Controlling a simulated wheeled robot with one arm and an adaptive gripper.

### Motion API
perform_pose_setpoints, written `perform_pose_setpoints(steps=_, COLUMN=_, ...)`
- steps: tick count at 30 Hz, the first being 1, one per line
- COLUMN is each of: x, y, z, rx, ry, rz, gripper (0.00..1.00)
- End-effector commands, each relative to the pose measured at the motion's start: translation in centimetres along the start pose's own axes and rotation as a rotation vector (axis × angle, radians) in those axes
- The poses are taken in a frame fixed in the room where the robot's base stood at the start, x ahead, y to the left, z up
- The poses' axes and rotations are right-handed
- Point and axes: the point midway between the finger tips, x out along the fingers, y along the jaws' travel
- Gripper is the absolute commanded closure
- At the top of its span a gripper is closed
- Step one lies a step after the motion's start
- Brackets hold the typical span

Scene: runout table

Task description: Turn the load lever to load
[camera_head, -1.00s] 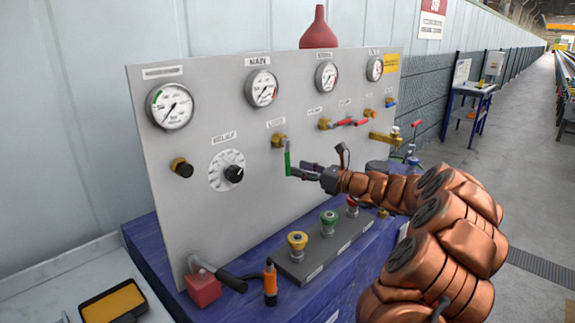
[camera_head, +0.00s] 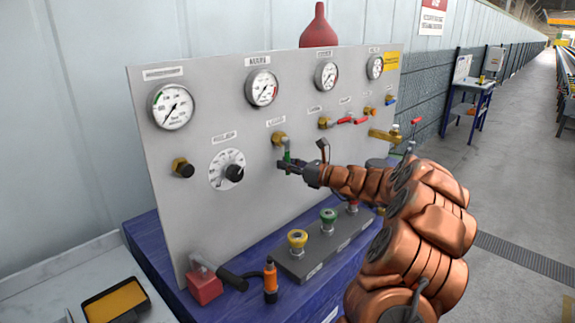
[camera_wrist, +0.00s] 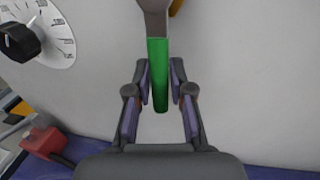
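The load lever (camera_head: 287,151) has a green sleeve and hangs straight down from a brass valve (camera_head: 279,139) on the grey panel, under a small label. In the wrist view the green lever (camera_wrist: 158,75) hangs between the two fingers of my gripper (camera_wrist: 159,105). The fingers stand apart, with a visible gap on each side of the lever. In the head view my gripper (camera_head: 287,167) is at the lever's lower end and partly covers it.
The panel (camera_head: 225,115) also carries several gauges, a relief dial (camera_head: 227,170) to the left and red-handled valves (camera_head: 345,121) to the right. Below, a block with coloured knobs (camera_head: 298,239) and an orange-black tool (camera_head: 270,280) stand on the blue bench.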

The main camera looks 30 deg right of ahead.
Motion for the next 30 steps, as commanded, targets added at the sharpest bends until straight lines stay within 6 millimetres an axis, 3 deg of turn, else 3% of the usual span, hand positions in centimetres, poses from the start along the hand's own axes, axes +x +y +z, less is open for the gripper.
perform_pose_setpoints(steps=5, x=-0.01, y=0.0, z=0.0, rx=0.0, ry=0.0, rz=0.0, gripper=1.0)
perform_pose_setpoints(steps=30, x=-0.09, y=-0.57, z=-0.11, rx=-0.078, ry=0.015, rz=-0.001, gripper=1.0)
